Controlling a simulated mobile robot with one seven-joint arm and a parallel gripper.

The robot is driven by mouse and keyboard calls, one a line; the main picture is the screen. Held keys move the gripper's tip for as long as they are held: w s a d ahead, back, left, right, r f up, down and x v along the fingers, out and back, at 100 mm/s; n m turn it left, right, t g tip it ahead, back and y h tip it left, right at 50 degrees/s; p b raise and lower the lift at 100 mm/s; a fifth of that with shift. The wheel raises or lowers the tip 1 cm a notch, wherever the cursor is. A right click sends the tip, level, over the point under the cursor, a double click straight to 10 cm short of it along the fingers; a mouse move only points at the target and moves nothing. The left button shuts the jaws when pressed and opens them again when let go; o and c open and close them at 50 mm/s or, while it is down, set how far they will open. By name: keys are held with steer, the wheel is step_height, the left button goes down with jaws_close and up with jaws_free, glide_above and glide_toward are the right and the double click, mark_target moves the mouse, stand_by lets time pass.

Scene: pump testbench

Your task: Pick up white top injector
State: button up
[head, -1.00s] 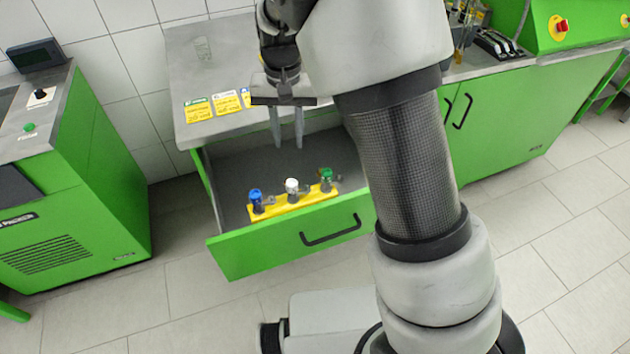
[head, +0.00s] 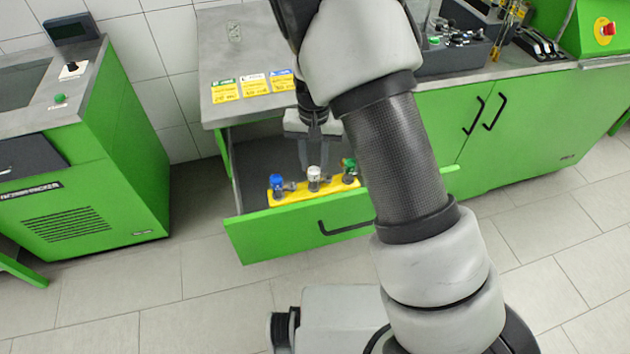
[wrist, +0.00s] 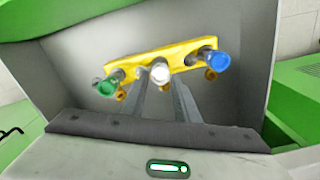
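The white-top injector (head: 314,178) stands in the middle of a yellow holder (head: 341,189) inside an open green drawer. A blue-top injector (head: 277,183) is on its left and a green-top one (head: 349,166) on its right, partly behind my arm. My gripper (head: 315,163) points down into the drawer just above or behind the white top. In the wrist view my gripper (wrist: 160,84) is open, its two fingers spread to either side of the white top (wrist: 160,72). Nothing is held. I cannot tell whether a finger touches the injector.
The drawer front (head: 265,235) and side walls surround the holder closely. The grey worktop (head: 225,60) above carries several yellow labels. A green machine (head: 100,160) stands at the left. The worktop to the right carries a dark tray of parts (head: 450,52).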

mark_target(314, 171)
step_height(314, 171, down, 4)
steer(key=shift+w+r, duration=0.1)
steer(key=shift+w, duration=0.05)
steer(key=shift+r, duration=0.1)
jaws_close()
